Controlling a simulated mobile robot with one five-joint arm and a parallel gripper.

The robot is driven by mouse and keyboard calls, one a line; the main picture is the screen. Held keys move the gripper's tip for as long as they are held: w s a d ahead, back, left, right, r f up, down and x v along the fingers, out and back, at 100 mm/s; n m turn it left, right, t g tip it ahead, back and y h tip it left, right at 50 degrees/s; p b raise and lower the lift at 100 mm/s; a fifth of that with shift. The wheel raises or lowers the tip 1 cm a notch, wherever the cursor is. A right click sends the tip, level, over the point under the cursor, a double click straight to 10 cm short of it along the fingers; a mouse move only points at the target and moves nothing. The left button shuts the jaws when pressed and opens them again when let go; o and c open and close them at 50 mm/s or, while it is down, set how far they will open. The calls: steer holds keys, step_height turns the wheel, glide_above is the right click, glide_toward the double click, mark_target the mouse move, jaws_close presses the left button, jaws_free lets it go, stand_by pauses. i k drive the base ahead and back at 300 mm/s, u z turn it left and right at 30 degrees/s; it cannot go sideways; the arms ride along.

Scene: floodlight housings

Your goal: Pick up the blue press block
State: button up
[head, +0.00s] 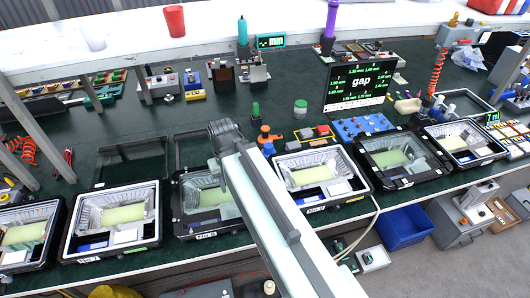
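I cannot tell for sure which thing is the blue press block. A small blue piece (268,149) sits beside an orange part (267,135) on the dark green bench, behind the housings. A wider blue panel with several knobs (362,126) stands below the "gap" screen. My arm reaches in from the bottom right, and my gripper (217,172) is at its far end, over the third housing from the left (178,209). The gripper is left of the small blue piece and apart from it. Its fingers are too small and hidden to read.
Several floodlight housings (68,233) with pale yellow-green panels line the bench's front edge. A dark screen (360,86) and a purple bottle (329,22) stand at the back. A blue bin (403,228) is on the floor below. Some bare bench (225,110) shows behind my gripper.

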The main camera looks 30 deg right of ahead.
mark_target(268, 149)
steer(key=k, duration=1.6)
steer(key=z, duration=0.45)
steer(key=i, duration=1)
steer(key=u, duration=0.1)
